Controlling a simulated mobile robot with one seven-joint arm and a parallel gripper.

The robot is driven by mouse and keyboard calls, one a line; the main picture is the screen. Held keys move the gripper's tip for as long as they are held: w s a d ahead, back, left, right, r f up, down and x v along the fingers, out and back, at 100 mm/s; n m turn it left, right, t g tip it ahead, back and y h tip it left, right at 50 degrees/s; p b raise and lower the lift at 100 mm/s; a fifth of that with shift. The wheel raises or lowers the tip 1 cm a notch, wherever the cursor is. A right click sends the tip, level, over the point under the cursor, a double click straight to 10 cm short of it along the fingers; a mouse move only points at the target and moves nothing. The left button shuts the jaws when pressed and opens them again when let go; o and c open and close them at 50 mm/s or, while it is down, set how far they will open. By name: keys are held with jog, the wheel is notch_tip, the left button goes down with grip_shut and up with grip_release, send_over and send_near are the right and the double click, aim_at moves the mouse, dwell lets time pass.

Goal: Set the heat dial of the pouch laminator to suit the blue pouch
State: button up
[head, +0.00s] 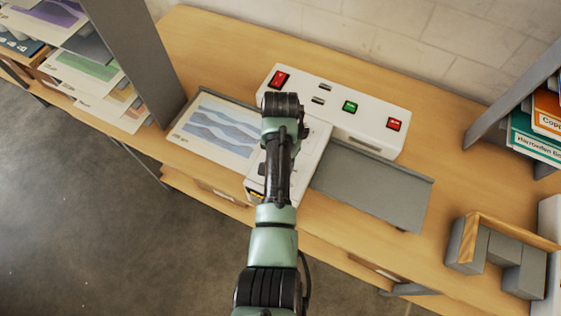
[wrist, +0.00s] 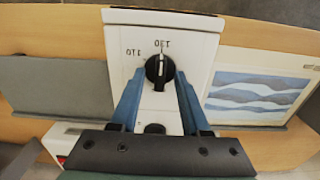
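The pouch laminator (head: 385,140) is a white unit on a wooden bench. Its control box shows in the wrist view with a black heat dial (wrist: 160,72). The dial's white pointer line lies toward the upside-down label "130"; "110" is to the left. The pouch with blue waves (head: 215,130) lies flat on the left tray and also shows at right in the wrist view (wrist: 258,92). My gripper (wrist: 160,74) is open, with its blue fingers on either side of the dial. Contact cannot be told. In the head view my arm hides the dial.
The laminator top has red (head: 394,124) and green (head: 350,106) switches. An empty grey tray (head: 375,187) extends right. A grey upright panel (head: 135,60) and sheet racks stand left. A grey holder with a wooden edge (head: 470,240) is at right.

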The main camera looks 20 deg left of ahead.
notch_tip(320, 180, up, 13)
jog(key=shift+p, duration=0.4)
dwell(0.8)
